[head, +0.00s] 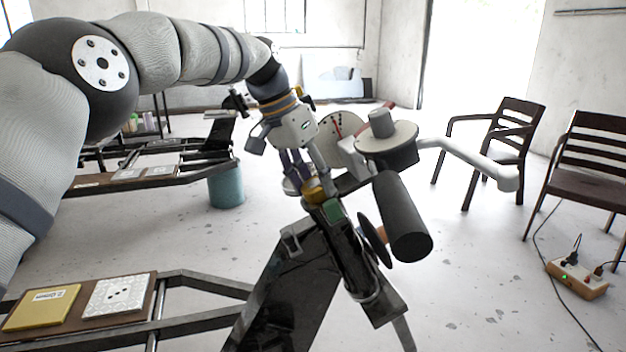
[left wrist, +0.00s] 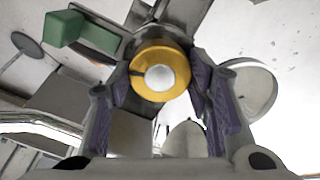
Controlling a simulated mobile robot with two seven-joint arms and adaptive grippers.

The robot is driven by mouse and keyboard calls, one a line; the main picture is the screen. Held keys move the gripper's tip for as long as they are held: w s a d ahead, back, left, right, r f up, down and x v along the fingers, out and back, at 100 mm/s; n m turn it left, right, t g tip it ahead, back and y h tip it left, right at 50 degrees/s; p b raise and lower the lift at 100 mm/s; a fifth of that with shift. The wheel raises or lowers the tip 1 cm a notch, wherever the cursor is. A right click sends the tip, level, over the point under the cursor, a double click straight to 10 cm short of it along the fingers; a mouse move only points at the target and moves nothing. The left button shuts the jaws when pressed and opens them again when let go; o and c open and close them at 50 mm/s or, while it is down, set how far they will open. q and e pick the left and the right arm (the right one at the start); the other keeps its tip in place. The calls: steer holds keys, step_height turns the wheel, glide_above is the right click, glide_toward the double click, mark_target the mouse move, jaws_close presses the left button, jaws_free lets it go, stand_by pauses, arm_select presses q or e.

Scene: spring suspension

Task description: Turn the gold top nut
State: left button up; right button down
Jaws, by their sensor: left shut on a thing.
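The gold top nut (head: 314,189) sits at the upper end of the dark, tilted spring suspension unit (head: 350,250). My left gripper (head: 310,180) reaches down from above with its fingers on either side of the nut, shut on it. In the left wrist view the nut (left wrist: 160,72) is a gold ring with a pale round centre, between the purple finger pads (left wrist: 161,88). A green block (head: 333,209) is on the unit just below the nut. My right gripper is not in view.
A black cylinder (head: 402,218) and a pale round plate with a knob (head: 387,137) stand close to the right of the nut. A dark frame (head: 190,278) with a yellow book (head: 41,307) is at lower left. Chairs (head: 497,140) stand at right on open floor.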

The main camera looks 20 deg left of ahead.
arm_select(q)
steer(key=shift+s+f, duration=0.1)
steer(key=shift+f, duration=0.25)
steer(key=o, duration=1.1)
steer(key=shift+o, duration=0.2)
steer(key=v, duration=1.2)
steer(key=shift+r, duration=0.15)
